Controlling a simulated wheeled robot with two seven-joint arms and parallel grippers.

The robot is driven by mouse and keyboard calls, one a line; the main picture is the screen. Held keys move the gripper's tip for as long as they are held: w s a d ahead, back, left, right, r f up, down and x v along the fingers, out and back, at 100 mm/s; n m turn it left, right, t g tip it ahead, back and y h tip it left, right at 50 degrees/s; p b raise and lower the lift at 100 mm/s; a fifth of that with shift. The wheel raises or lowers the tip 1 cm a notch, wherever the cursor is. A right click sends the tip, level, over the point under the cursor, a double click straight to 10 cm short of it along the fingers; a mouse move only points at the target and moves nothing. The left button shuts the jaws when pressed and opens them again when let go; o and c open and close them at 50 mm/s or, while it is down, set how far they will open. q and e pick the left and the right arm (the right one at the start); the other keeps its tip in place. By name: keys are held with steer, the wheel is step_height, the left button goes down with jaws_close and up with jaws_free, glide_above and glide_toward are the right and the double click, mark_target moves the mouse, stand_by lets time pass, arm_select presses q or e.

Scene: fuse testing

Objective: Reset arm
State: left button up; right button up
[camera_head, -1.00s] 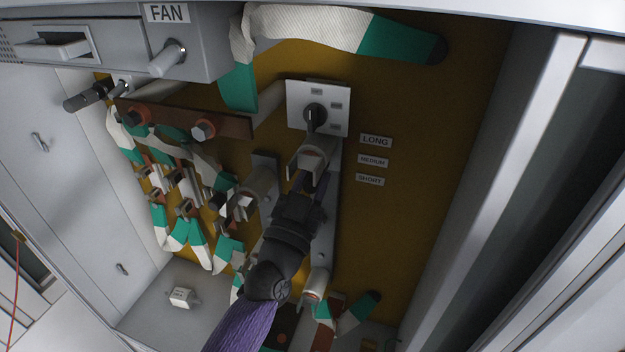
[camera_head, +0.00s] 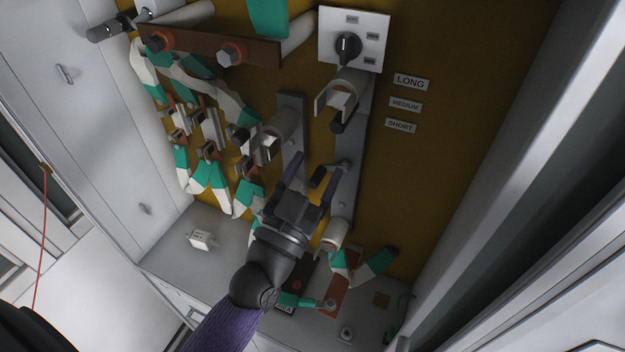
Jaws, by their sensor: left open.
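My left gripper (camera_head: 314,174), at the end of a dark arm with a purple sleeve, is in the middle of the head view. It points up and its two fingers are spread. A rotary switch (camera_head: 348,47) on a white plate is above that clip. My right gripper is not in view.
The cabinet has a brown back panel with LONG (camera_head: 411,82), MEDIUM (camera_head: 405,104) and SHORT (camera_head: 400,126) labels. A copper bar (camera_head: 200,45) and several green-white cables are left. A small white block (camera_head: 202,240) lies on the cabinet floor. The panel right of the strip is mostly bare.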

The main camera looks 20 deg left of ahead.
arm_select(q)
steer(key=shift+s+f, duration=0.15)
steer(key=shift+s, duration=0.25)
